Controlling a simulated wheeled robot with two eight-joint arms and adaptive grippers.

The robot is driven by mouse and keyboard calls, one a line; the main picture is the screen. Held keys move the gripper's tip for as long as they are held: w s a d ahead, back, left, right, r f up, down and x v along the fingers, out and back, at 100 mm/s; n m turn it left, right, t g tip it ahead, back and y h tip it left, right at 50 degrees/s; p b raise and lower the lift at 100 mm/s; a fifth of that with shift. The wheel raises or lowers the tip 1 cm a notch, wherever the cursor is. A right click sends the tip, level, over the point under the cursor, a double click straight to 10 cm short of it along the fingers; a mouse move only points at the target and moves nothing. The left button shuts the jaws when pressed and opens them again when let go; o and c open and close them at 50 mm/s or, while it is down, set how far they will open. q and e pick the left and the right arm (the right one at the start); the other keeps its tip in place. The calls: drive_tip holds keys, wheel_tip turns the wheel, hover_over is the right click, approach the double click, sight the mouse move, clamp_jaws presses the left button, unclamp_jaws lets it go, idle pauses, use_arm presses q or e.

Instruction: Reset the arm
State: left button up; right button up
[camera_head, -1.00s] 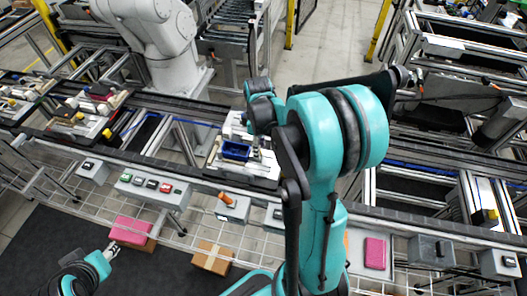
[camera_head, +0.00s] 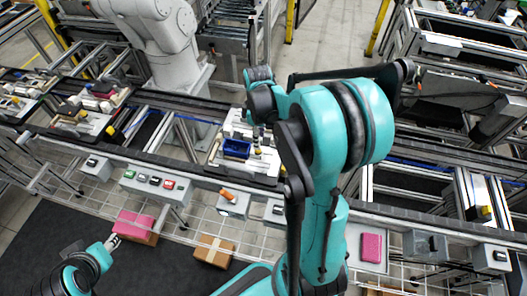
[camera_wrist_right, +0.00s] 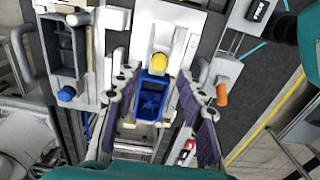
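My right arm (camera_head: 325,220) rises through the middle of the head view with its elbow bent high, and its forearm reaches over the fixture tray (camera_head: 268,170). The arm largely hides the right gripper there. In the right wrist view my right gripper (camera_wrist_right: 158,88) is open, with its two dark-padded fingers apart. A blue bin (camera_wrist_right: 152,95) shows between the fingers, below them on the tray; no object is held. It also shows in the head view (camera_head: 237,149). My left gripper (camera_head: 112,242) is small at the lower left, beside a pink box (camera_head: 133,225); its opening is unclear.
A conveyor frame with a control box (camera_head: 155,183) and an orange-handled switch (camera_head: 234,201) runs across. A cardboard box (camera_head: 213,250) sits below it. Another pink block (camera_head: 371,247) lies at right. A grey robot arm (camera_head: 160,40) stands behind.

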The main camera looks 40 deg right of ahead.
idle(0.3)
drive_tip(key=s+a+m+t+b, duration=0.3)
drive_tip(key=s+a+m+b, duration=0.1)
drive_tip(key=a, duration=0.4)
drive_tip(key=s+a+f+m+t+b, duration=0.1)
drive_tip(key=s+a+m+t+b, duration=0.2)
drive_tip(key=a, duration=0.5)
drive_tip(key=s+t+b, duration=0.1)
drive_tip(key=s+b, duration=0.1)
drive_tip(key=b, duration=0.1)
drive_tip(key=shift+s+a+m, duration=0.25)
drive_tip(key=shift+a+m, duration=0.1)
drive_tip(key=shift+m, duration=0.05)
